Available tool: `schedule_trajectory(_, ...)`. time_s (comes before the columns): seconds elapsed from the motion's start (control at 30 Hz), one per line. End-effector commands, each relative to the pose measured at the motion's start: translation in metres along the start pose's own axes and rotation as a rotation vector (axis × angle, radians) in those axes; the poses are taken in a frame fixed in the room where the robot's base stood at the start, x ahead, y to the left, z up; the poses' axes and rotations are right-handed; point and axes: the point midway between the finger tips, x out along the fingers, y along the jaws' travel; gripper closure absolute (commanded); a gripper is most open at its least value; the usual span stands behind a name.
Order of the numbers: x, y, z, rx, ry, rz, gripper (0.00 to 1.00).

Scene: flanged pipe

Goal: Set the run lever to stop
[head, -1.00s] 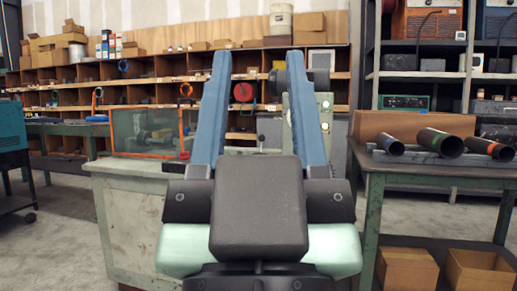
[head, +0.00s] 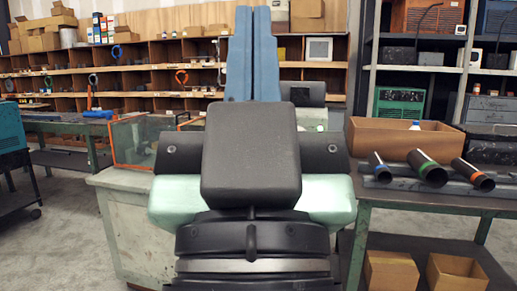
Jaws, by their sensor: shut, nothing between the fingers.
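My gripper (head: 253,12) points away from me in the middle of the head view. Its two long blue fingers are shut together, with nothing seen between them. Its dark body and my arm cover most of a pale green machine cabinet (head: 128,225) behind it. An orange-framed clear guard (head: 132,140) stands on the left of the cabinet top. A dark machine part (head: 305,93) shows just right of the fingers. I cannot make out the run lever; it may be hidden behind my gripper. Contact between the fingertips and anything cannot be told.
A green bench (head: 440,200) at the right holds several dark pipes with coloured bands and an open brown box (head: 395,140). Cardboard boxes sit on its lower shelf. A teal machine (head: 10,140) stands at far left. Floor (head: 60,245) is clear at front left.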

Motion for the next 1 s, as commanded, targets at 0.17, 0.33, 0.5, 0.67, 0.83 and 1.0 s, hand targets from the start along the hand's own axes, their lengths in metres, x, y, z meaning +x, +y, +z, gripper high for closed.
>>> schedule_trajectory(0.17,0.059,0.0,-0.056,0.0,0.0,0.0,1.0)
schedule_trajectory(0.33,0.101,0.0,-0.096,0.001,0.0,-0.001,1.0)
schedule_trajectory(0.5,0.138,0.0,-0.131,0.001,0.0,-0.001,1.0)
schedule_trajectory(0.67,0.153,0.0,-0.145,0.001,0.0,-0.001,1.0)
schedule_trajectory(0.83,0.152,0.0,-0.144,0.001,-0.001,-0.001,1.0)
schedule_trajectory(1.0,0.152,0.0,-0.143,0.001,-0.001,-0.001,1.0)
